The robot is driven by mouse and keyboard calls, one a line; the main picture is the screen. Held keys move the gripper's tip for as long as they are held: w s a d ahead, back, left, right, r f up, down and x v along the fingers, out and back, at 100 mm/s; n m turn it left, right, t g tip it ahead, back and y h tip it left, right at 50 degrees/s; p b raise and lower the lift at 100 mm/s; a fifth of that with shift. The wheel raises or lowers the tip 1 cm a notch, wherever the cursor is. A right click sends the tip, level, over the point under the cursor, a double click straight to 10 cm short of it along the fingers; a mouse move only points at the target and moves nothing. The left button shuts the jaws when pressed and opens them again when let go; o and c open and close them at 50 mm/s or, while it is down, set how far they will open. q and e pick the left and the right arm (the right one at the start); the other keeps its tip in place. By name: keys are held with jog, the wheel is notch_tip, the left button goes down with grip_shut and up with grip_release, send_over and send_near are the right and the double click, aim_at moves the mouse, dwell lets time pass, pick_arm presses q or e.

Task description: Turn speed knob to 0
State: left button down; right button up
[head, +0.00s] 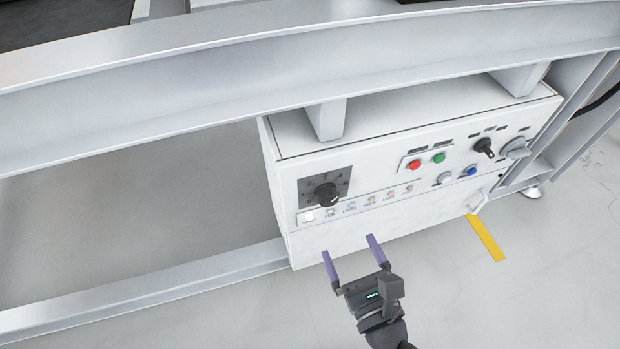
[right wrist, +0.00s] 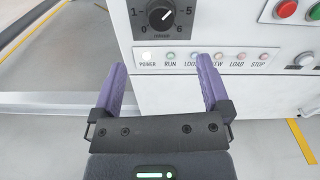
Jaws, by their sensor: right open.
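The speed knob (head: 327,194) is a black round dial on a dark square plate at the left of the white control box front. In the right wrist view the knob (right wrist: 160,16) is at the top, with 1 and 0 at its left and 5 and 6 at its right. Its white pointer mark points up and right, toward the 5 side. My right gripper (head: 350,246) is open and empty, its purple fingers below the knob and apart from it. It also shows in the right wrist view (right wrist: 160,85). My left gripper is not in view.
The white control box (head: 360,239) hangs under a grey metal beam (head: 200,90). It also carries a row of small labelled lamps, red (head: 414,164) and green (head: 439,157) buttons, a blue button (head: 471,171) and switches. Open floor lies in front.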

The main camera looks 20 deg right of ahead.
aim_at(330, 202)
jog(key=shift+m, duration=0.7)
jog(key=w+b, duration=0.1)
jog(key=w, duration=0.8)
jog(key=shift+a+b, duration=0.15)
jog(key=shift+b, duration=0.15)
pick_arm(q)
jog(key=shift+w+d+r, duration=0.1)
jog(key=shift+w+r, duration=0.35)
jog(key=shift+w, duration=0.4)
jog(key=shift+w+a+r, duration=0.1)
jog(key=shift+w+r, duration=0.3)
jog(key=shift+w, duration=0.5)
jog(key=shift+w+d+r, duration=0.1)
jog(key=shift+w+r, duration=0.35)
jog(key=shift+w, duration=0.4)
pick_arm(e)
jog(key=shift+w+r, duration=0.1)
jog(key=shift+w, duration=0.65)
jog(key=c, duration=1.3)
